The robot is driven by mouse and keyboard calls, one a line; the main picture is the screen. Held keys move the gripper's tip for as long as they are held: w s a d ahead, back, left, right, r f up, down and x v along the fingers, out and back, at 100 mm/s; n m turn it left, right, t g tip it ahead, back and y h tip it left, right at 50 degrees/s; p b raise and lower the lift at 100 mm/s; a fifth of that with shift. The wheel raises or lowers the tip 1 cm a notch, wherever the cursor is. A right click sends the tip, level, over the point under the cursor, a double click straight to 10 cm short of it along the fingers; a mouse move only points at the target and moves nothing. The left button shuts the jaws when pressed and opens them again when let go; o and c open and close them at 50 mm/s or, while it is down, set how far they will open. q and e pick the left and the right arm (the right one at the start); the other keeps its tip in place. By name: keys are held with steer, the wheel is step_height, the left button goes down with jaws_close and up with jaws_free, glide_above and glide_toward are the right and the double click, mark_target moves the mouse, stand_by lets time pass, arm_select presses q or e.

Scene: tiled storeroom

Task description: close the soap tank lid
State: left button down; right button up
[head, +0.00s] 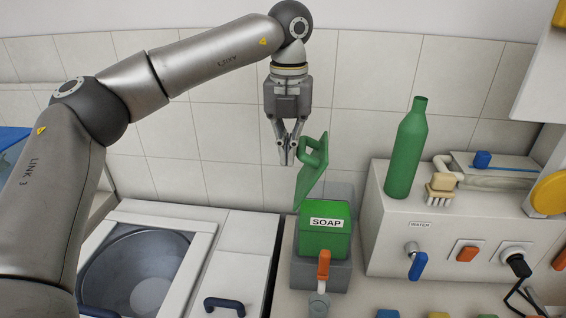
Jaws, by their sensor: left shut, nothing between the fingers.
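The soap tank (325,240) is a green box labelled SOAP on a grey base, with an orange-handled tap at its front. Its green lid (312,178) stands open, raised steeply above the tank, with a green loop handle on it. My left gripper (286,160) points down just left of the lid's upper part and its handle. Its fingers are shut with nothing between them. I cannot tell whether the fingertips touch the lid. My right gripper is not in view.
A green bottle (407,150) and a brush (440,190) stand on a white unit (385,260) to the right, which has a WATER tap, switches and a knob. A washer-like basin (140,270) is at the lower left. A tiled wall is behind.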

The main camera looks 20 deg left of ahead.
mark_target(304, 151)
arm_select(q)
steer(key=shift+w+d+r+p, duration=0.1)
steer(key=shift+w+d+p, duration=0.15)
steer(key=shift+d, duration=0.4)
steer(key=shift+w+d+r+p, duration=0.1)
steer(key=shift+d+p, duration=0.25)
steer(key=shift+d, duration=0.45)
steer(key=shift+w+d+f+p, duration=0.1)
steer(key=shift+w+d+p, duration=0.1)
steer(key=shift+d, duration=0.55)
steer(key=shift+w+d+f+p, duration=0.1)
steer(key=shift+w+d+p, duration=0.1)
steer(key=shift+d, duration=0.5)
steer(key=shift+r, duration=0.1)
step_height(304, 151, up, 8)
steer(key=p, duration=0.5)
steer(key=shift+p, duration=0.4)
